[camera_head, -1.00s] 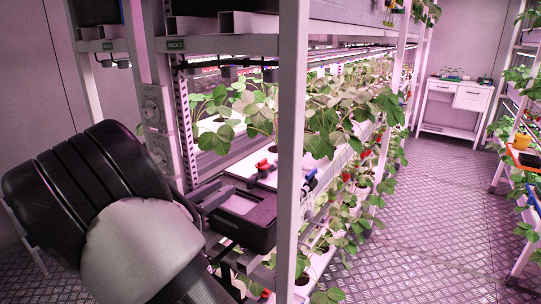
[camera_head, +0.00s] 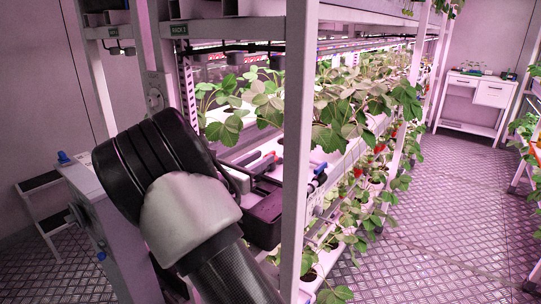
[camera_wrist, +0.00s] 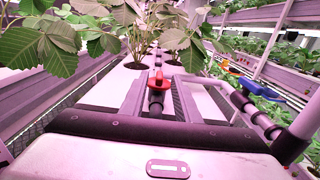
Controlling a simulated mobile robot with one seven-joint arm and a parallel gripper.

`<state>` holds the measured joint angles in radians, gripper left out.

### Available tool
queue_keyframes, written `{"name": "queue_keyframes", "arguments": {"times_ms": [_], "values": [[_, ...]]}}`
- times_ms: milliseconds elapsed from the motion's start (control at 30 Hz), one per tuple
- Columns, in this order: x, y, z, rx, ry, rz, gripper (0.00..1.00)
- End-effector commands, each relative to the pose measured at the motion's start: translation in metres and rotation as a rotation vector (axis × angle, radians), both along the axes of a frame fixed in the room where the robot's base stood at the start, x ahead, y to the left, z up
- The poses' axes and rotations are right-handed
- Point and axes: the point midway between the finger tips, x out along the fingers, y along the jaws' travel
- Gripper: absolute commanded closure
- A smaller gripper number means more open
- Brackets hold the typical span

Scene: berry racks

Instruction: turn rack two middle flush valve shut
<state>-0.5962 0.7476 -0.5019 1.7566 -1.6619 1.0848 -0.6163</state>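Rack two, named by its label (camera_head: 180,29), stands at the left centre of the head view. In the wrist view a valve with a red handle (camera_wrist: 157,80) sits on a dark pipe at the middle, in front of a white plant channel. A blue-handled valve (camera_wrist: 230,68) is to its right; a blue handle also shows in the head view (camera_head: 320,168). My gripper's dark body (camera_head: 262,212) is at the rack's end, partly behind the white post. Its body fills the bottom of the wrist view, apart from the red handle.
A white rack post (camera_head: 297,150) stands close in front of my gripper. Strawberry plants (camera_head: 355,105) overhang the channels. A step stool (camera_head: 45,205) is at the left. The aisle floor (camera_head: 420,230) is clear, with a white cabinet (camera_head: 475,100) at its far end.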

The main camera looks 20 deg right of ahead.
Motion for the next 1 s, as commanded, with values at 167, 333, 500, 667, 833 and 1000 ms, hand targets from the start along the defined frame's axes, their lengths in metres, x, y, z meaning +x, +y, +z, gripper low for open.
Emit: {"name": "queue_keyframes", "arguments": {"times_ms": [167,333,500,667,833,1000], "values": [[0.017,-0.027,-0.001,-0.001,-0.001,-0.002,0.71],[0.027,-0.040,-0.001,-0.001,0.000,-0.001,0.71],[0.030,-0.044,0.000,-0.001,0.001,0.000,0.71],[0.029,-0.044,0.000,-0.001,0.001,0.000,0.71],[0.029,-0.044,0.000,0.000,0.000,0.000,0.95],[0.029,-0.044,0.000,0.000,0.000,-0.001,1.00]]}}
